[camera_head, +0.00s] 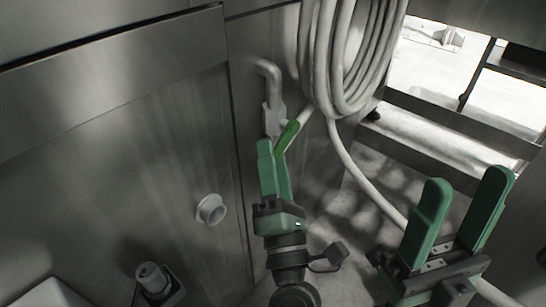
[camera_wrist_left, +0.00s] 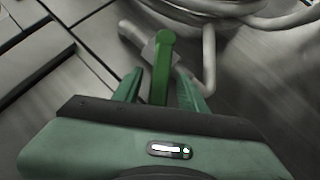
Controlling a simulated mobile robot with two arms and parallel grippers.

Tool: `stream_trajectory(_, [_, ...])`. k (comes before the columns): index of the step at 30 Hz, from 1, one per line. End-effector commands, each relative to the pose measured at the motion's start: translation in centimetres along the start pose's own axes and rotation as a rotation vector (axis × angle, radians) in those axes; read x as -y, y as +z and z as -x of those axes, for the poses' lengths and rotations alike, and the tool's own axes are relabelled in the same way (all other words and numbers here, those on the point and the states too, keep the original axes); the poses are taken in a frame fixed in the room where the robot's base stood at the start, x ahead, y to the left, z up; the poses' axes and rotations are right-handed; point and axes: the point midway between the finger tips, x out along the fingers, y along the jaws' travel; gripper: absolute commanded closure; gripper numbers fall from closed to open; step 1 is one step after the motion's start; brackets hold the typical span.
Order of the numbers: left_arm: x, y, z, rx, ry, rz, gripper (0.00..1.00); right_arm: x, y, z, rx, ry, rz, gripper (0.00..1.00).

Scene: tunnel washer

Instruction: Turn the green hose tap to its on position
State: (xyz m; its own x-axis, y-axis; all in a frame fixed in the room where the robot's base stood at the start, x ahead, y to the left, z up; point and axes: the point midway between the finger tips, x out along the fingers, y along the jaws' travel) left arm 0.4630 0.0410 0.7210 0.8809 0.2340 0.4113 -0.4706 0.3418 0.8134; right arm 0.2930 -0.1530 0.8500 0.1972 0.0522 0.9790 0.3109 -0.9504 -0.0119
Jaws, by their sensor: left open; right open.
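The green tap handle (camera_head: 288,136) is a lever on a grey tap with a bent pipe (camera_head: 269,75) against the metal panel. In the left wrist view the handle (camera_wrist_left: 162,70) points toward the gripper, with its rounded end at the top. My left gripper (camera_head: 274,153) is open right at the handle. In the left wrist view its two fingers (camera_wrist_left: 158,78) stand on either side of the handle, with small gaps visible. The fingers partly hide the handle's lower part in the head view. My right gripper (camera_head: 464,206) is open and empty at the lower right, away from the tap.
A coiled pale hose (camera_head: 345,60) hangs just right of the tap, and one length runs down to the right. A round knob (camera_head: 210,209) sticks out of the metal panel (camera_head: 130,140) on the left. Open floor shows between the panel and the frame at right.

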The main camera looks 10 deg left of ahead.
Motion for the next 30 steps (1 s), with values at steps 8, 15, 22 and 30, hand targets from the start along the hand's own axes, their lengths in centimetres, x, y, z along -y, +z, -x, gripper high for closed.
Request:
stream_trajectory(8, [0.1,0.0,4.3,0.003,-0.006,-0.003,0.58,0.0,-0.1,-0.4,0.000,0.000,0.000,0.45])
stream_trajectory(15, [0.1,0.1,7.2,0.003,-0.003,-0.001,0.58,0.0,-0.1,-0.6,0.000,0.000,0.000,0.45])
stream_trajectory(22, [0.0,0.1,7.6,0.002,0.000,0.001,0.58,0.0,-0.1,-0.6,0.000,0.000,0.001,0.45])
stream_trajectory(30, [-0.9,1.2,6.6,0.066,0.019,-0.012,1.00,-0.1,1.5,-0.7,0.056,0.001,0.004,0.45])
